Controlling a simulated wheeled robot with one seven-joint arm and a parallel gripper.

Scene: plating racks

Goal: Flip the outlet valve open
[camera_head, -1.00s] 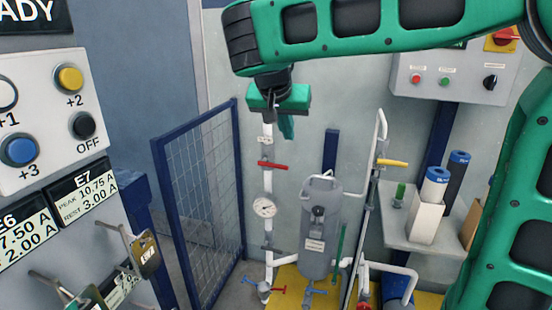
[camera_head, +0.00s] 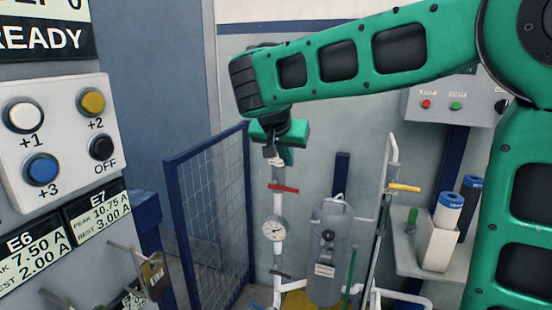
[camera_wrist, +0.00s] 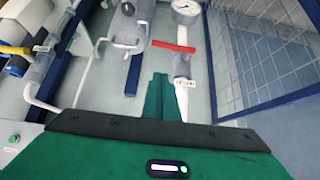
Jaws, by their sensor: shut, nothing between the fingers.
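A red lever valve (camera_head: 283,188) sits on the upright white pipe (camera_head: 278,207), its handle level across the pipe. The same red lever shows in the wrist view (camera_wrist: 172,46), just past my fingertips. I cannot read whether its tag names it the outlet. A yellow lever (camera_head: 404,187) sits on another pipe to the right; it also shows in the wrist view (camera_wrist: 14,49). My gripper (camera_head: 286,155) is above the red lever, near the pipe's top, and apart from the lever. Its green fingers (camera_wrist: 158,88) are shut and empty.
A pressure gauge (camera_head: 274,230) sits below the red lever, with a grey tank (camera_head: 327,255) to its right. A blue mesh fence (camera_head: 212,215) stands left. A button panel (camera_head: 50,145) is at near left. A shelf (camera_head: 408,258) with blue-capped cylinders is at right.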

